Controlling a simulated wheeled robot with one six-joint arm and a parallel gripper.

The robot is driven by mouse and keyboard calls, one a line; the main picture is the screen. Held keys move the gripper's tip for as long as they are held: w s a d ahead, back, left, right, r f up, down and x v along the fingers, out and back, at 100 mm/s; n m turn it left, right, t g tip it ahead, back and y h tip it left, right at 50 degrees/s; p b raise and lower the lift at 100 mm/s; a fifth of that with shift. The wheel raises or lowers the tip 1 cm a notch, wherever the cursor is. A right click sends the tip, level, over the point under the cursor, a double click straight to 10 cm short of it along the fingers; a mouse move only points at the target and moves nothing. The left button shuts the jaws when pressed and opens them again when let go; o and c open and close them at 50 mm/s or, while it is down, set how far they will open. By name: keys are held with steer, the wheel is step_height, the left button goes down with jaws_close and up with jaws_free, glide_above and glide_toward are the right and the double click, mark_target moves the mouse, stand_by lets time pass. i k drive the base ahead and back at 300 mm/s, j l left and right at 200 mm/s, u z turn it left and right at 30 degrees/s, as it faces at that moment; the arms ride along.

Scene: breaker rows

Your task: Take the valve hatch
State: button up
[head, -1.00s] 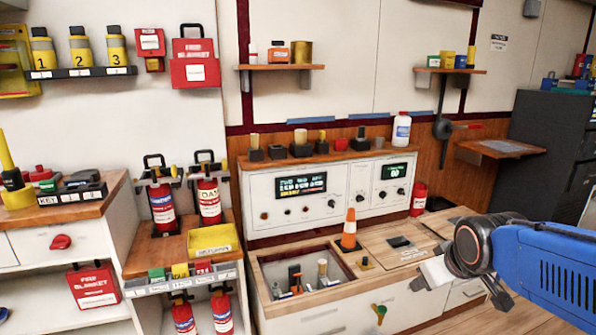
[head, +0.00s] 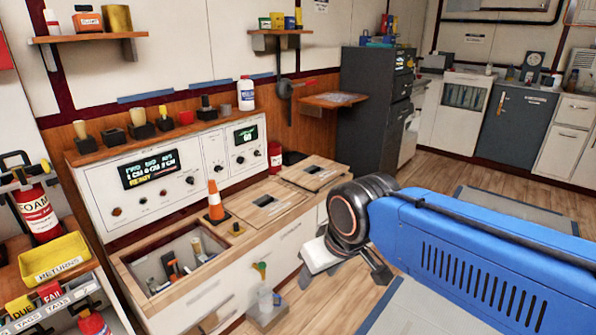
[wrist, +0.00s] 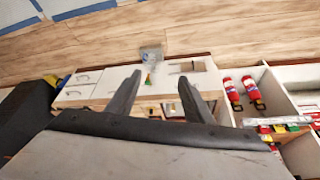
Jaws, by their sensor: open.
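Two wooden hatch lids lie flat in the counter top. The nearer lid (head: 252,213) has a dark recessed grip, and the farther lid (head: 312,172) also has a dark slot. Their labels are too small to read, so I cannot tell which is the valve hatch. An open compartment (head: 128,268) left of them holds several small tools. My gripper (head: 342,272) is open and empty, in front of the counter and to the right of the lids. In the wrist view my gripper's fingers (wrist: 160,82) are spread, with the cabinet front beyond them.
An orange cone (head: 215,203) stands beside the nearer lid. A green-handled valve on a grey base (head: 266,306) is low in front of the drawers. A control panel (head: 210,160) backs the counter. A yellow returns tray (head: 55,258) is at left.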

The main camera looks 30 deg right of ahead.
mark_target(312, 173)
steer(key=i+l, duration=0.2)
steer(key=l, duration=0.2)
steer(key=i+l+u, duration=0.15)
steer(key=l, duration=0.25)
steer(key=i+l, duration=0.25)
steer(key=l, duration=0.2)
steer(key=i+l+u, duration=0.15)
steer(key=l, duration=0.3)
steer(key=i+l, duration=0.2)
steer(key=l, duration=0.25)
steer(key=i+l+u, duration=0.1)
steer(key=l, duration=0.35)
steer(key=i+l+u, duration=0.1)
steer(key=i+l, duration=0.15)
steer(key=l, duration=0.2)
steer(key=i+l, duration=0.1)
steer(key=l, duration=0.4)
steer(key=i+j+u, duration=0.05)
